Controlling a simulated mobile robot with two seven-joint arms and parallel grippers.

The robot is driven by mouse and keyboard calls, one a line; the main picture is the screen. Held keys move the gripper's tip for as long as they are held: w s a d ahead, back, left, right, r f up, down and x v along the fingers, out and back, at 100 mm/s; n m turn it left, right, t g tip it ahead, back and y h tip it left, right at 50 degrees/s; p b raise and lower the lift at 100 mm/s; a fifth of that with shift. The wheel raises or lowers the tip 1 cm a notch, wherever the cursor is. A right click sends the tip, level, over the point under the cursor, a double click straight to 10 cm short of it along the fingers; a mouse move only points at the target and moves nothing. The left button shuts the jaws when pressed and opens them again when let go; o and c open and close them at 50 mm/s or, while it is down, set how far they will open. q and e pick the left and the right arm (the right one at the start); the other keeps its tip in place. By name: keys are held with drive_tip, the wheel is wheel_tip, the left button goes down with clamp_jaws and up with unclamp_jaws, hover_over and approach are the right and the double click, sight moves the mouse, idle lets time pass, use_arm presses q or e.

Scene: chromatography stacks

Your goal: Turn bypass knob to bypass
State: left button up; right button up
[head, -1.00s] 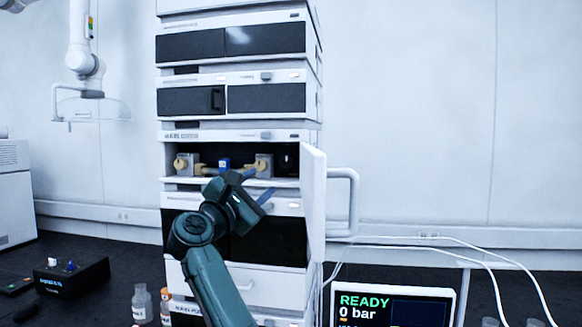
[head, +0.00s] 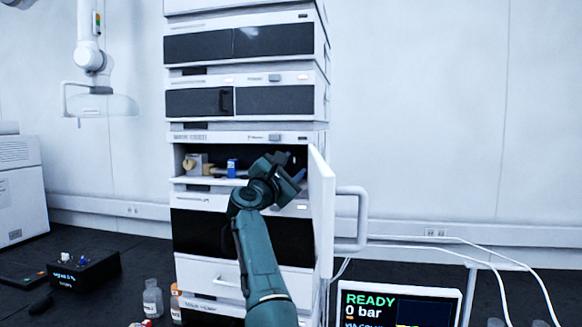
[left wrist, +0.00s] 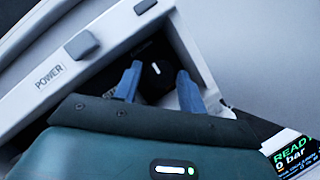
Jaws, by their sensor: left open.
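The bypass knob (left wrist: 156,69) is a round black dial with a white pointer mark. In the left wrist view it sits on a dark panel inside the open bay, seen between my left gripper's two blue fingers (left wrist: 159,72). The fingers are open, one on each side of the knob, with visible gaps; I cannot tell how deep they reach. In the head view my left gripper (head: 292,174) is at the right end of the open compartment and largely hides the knob area. My right gripper is not in view.
The open white door (head: 321,215) with its handle stands just right of my left gripper. A grey block with a tan knob (head: 194,164) and a blue part (head: 232,167) sit in the bay. The display (head: 395,305) reads READY, 0 bar.

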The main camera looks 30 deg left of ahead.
use_arm(q)
drive_tip(key=shift+c, duration=0.5)
drive_tip(key=c, duration=0.6)
